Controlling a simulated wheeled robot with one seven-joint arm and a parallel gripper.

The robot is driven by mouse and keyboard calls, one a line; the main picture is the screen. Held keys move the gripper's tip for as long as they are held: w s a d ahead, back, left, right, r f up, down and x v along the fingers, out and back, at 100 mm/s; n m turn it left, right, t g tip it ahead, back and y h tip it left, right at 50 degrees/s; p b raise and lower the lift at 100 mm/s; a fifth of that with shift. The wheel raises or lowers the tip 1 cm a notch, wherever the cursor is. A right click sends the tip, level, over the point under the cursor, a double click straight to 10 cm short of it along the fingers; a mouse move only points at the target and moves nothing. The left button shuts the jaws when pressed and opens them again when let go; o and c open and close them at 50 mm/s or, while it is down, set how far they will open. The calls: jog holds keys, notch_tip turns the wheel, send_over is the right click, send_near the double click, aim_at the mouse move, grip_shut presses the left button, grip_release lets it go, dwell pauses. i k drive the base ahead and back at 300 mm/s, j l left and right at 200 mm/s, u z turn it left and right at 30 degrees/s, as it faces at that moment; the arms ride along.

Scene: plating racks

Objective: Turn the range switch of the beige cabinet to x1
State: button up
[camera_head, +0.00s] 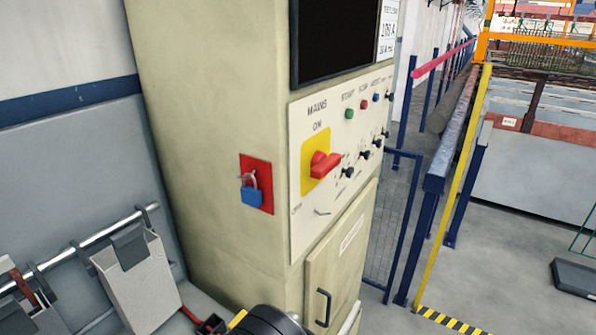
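The beige cabinet (205,120) stands left of the middle, its control panel (308,205) facing right. On the panel are several small black switches in a slanting row, among them a near one (347,173), a middle one (364,155) and a farther one (377,143). Their labels are too small to read, so I cannot tell which is the range switch or where it points. A red MAINS handle (325,166) sits on a yellow plate, below the word ON.
A blue padlock (252,196) hangs on a red plate on the cabinet's side. A door handle (323,307) juts out below the panel. A grey bin (143,285) hangs on a rail at left. Blue posts and a yellow rail (455,180) stand at right; open floor lies beyond.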

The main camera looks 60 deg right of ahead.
aim_at(379, 143)
jog(key=z, duration=2.1)
